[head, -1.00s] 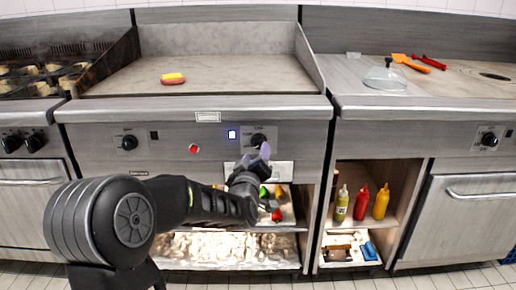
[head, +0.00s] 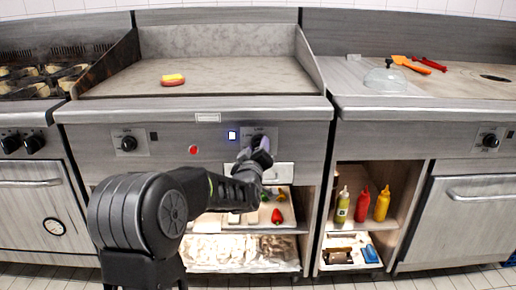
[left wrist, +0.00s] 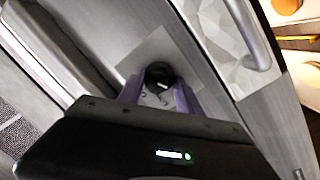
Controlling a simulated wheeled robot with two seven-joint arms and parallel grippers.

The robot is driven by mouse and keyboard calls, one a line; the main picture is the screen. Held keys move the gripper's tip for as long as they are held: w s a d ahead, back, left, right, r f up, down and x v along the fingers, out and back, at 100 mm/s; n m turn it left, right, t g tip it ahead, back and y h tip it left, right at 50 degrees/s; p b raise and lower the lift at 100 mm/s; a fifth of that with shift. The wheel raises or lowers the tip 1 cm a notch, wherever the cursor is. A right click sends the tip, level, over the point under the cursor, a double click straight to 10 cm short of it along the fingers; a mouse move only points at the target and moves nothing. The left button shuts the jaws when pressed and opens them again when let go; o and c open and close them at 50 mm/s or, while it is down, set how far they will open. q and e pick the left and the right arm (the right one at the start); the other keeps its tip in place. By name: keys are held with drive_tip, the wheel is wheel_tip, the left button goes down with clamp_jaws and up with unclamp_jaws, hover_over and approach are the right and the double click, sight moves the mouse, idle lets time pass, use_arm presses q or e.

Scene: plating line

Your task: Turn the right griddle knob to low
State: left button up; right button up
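The right griddle knob is a round black knob on a pale plate on the griddle's front panel. In the head view my left gripper (head: 262,152) is in front of it and mostly hides it. In the left wrist view the knob (left wrist: 160,76) shows just beyond and between the two purple fingertips of my left gripper (left wrist: 159,94). The fingers stand apart, one on each side of the knob; I cannot tell whether they touch it. A light mark shows on the knob's face, but its setting is too small to read. My right gripper is not in view.
The left griddle knob (head: 128,143), a red light (head: 193,150) and a lit white switch (head: 232,135) are on the same panel. A sponge-like red and yellow item (head: 173,80) lies on the griddle plate (head: 225,72). A handle bar (left wrist: 246,35) runs near the knob.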

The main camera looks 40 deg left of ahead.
use_arm(q)
drive_tip(key=shift+w+d+r, duration=0.1)
drive_tip(key=shift+d+r, duration=0.1)
drive_tip(key=c, duration=0.6)
